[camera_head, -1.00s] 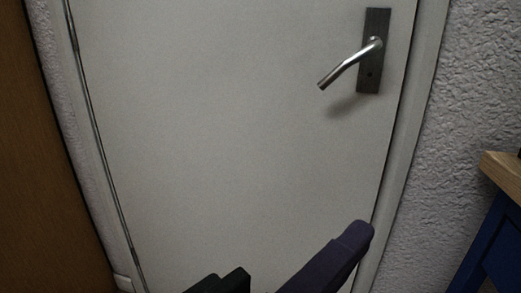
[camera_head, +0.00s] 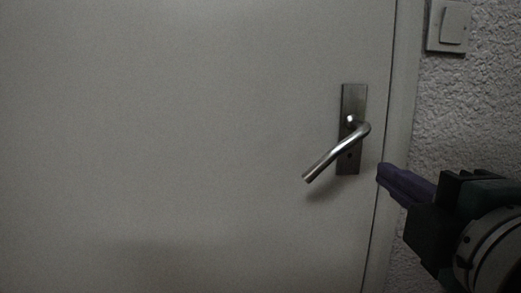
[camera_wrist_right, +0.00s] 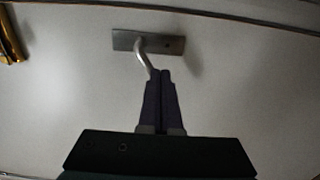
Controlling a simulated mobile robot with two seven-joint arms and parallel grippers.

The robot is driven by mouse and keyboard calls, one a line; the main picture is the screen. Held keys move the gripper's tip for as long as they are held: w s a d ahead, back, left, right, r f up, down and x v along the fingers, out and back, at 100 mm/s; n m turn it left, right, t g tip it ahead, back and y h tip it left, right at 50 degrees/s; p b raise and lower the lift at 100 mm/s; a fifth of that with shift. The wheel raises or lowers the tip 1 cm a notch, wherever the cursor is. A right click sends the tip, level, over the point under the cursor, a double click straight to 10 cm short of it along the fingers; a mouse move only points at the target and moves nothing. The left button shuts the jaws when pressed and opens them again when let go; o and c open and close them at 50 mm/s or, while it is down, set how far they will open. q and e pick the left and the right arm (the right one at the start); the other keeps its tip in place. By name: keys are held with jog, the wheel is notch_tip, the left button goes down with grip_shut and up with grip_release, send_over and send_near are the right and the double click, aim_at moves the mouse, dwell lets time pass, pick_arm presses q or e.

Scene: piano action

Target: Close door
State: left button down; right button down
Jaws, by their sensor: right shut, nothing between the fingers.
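The white door (camera_head: 180,140) fills most of the head view and looks flush or nearly flush with its frame (camera_head: 404,90) at the right. Its metal lever handle (camera_head: 336,155) is tilted down to the left from a dark plate (camera_head: 354,100). My right gripper (camera_head: 382,172) is shut and empty, with its purple fingertips close to the door's right edge, right of and slightly below the handle plate. In the right wrist view the shut fingers (camera_wrist_right: 159,75) point toward the handle (camera_wrist_right: 143,58); contact cannot be told. My left gripper is not in view.
A light switch (camera_head: 450,26) is on the rough grey wall (camera_head: 485,110) right of the door frame. A gold-coloured object (camera_wrist_right: 10,38) shows at the upper left in the right wrist view.

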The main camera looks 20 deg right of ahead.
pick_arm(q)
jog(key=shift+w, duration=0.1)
pick_arm(e)
jog(key=x, duration=1)
